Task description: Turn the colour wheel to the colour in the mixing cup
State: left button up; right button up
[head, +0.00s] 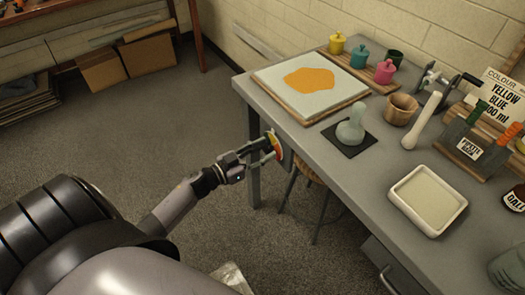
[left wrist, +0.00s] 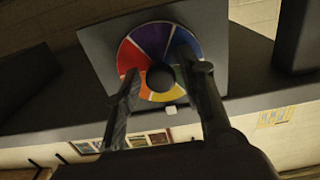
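The colour wheel (left wrist: 154,41) is mounted upright on a grey plate, with red, purple, blue, green, yellow and orange sectors and a dark round knob (left wrist: 161,77) at its middle. In the head view the wheel (head: 277,147) shows edge-on at the table's front side. My left gripper (left wrist: 168,73) is in front of it, open, one finger on each side of the knob with gaps showing; touch with the wheel face cannot be told. A small white mark (left wrist: 171,110) sits below the wheel. A brown cup (head: 401,108) stands on the table; its contents cannot be made out. My right gripper is not in view.
A tray (head: 290,109) with an orange patch on its pale surface lies behind the wheel. A glass piece (head: 351,131) stands on a dark mat. Coloured pots (head: 337,43), a sign (head: 498,97) and a white dish (head: 428,199) are further along. A stool (head: 312,178) stands under the table.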

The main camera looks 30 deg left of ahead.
pick_arm(q)
grip_shut()
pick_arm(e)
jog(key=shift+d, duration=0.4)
pick_arm(q)
jog(key=shift+m, duration=0.4)
jog(key=m, duration=0.4)
jog(key=shift+m, duration=0.3)
jog(key=m+b, duration=0.1)
jog(key=m, duration=0.2)
jog(key=shift+a, duration=0.1)
jog(key=shift+m+b, duration=0.35)
jog(key=shift+m, duration=1.35)
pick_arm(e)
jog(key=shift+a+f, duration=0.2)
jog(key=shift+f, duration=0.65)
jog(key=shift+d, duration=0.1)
pick_arm(q)
jog(key=shift+o, duration=1.3)
grip_release()
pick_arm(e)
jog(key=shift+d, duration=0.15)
